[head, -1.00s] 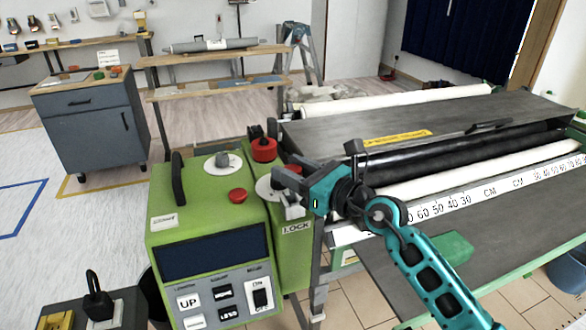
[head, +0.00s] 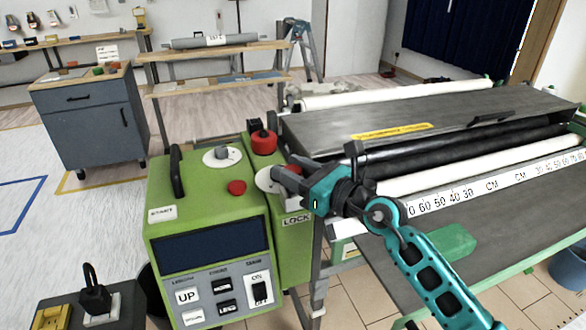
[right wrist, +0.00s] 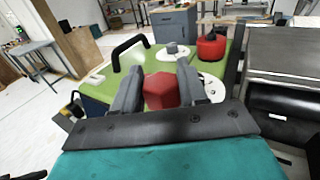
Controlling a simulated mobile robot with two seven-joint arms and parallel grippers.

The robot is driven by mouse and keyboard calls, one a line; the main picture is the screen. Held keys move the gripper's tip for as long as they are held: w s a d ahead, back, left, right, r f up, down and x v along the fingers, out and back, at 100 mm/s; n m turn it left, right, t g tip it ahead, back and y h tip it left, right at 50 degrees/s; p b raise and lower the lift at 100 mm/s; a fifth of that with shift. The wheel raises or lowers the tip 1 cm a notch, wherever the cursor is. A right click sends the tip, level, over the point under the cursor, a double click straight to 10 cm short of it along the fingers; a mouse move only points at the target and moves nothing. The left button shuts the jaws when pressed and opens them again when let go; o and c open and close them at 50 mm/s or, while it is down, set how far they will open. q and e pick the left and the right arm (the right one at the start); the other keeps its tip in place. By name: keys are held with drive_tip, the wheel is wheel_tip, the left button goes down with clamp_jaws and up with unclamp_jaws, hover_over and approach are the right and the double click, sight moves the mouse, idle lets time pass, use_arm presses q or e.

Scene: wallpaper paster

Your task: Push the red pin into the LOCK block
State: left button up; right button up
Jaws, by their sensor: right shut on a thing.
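The green LOCK block (head: 296,222) stands against the right side of the green control box, its label facing me. My right gripper (head: 277,178) is over its top, beside a white disc, with the fingers pointing left. In the right wrist view the right gripper (right wrist: 160,92) is shut on a red, faceted piece, the red pin (right wrist: 160,89). The pin's lower end is hidden, so I cannot tell how deep it sits. My left gripper is not in view.
The control box (head: 157,235) has a round red button (head: 236,187), a grey dial (head: 221,154) and a black handle (head: 177,172). A larger red knob (head: 263,142) stands behind the block. The pasting machine (head: 400,120) fills the right side.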

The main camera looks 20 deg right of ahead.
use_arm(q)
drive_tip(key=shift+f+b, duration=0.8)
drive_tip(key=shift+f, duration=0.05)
use_arm(e)
drive_tip(key=shift+f, duration=1.15)
drive_tip(key=o, duration=1.1)
drive_tip(key=shift+o, duration=0.2)
drive_tip(key=shift+s+d, duration=0.15)
drive_tip(key=shift+s, duration=0.05)
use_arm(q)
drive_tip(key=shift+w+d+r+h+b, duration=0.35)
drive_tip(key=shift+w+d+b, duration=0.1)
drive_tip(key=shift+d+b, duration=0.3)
use_arm(e)
drive_tip(key=v, duration=1.2)
drive_tip(key=shift+s, duration=0.25)
drive_tip(key=shift+d, duration=0.1)
